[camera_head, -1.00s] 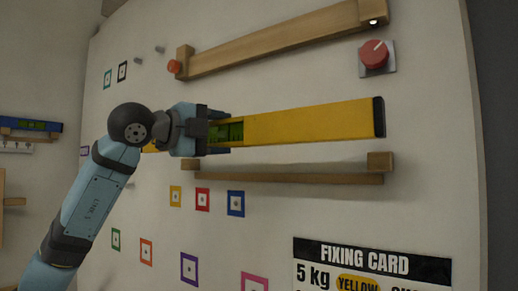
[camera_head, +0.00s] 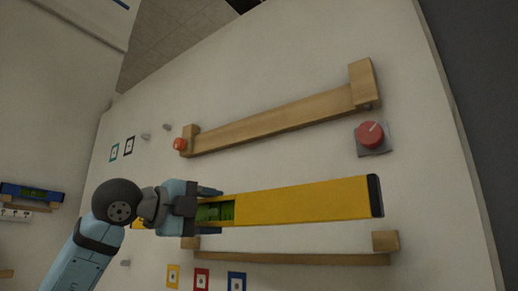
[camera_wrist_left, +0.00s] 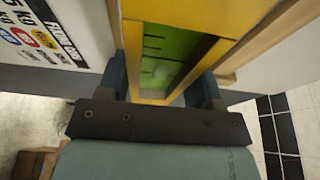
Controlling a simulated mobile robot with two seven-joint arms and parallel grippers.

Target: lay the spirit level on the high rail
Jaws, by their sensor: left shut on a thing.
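The yellow spirit level (camera_head: 300,203) with its green vial window lies across the head view, roughly level, in front of the wall panel. My left gripper (camera_head: 212,209) is shut on it at the vial window, left of its middle. In the left wrist view the level (camera_wrist_left: 150,93) shows between the two fingers of my gripper (camera_wrist_left: 162,88). The high rail (camera_head: 275,118), a wooden bar with end blocks, is above the level and apart from it. The lower wooden rail (camera_head: 290,259) is just below the level; contact cannot be told. My right gripper is out of view.
A red knob (camera_head: 370,135) sits between the high rail's right end and the level. An orange button (camera_head: 179,144) is at the high rail's left end. Grey pegs (camera_head: 146,136) are farther left. A blue level (camera_head: 32,193) rests on another wall's bracket.

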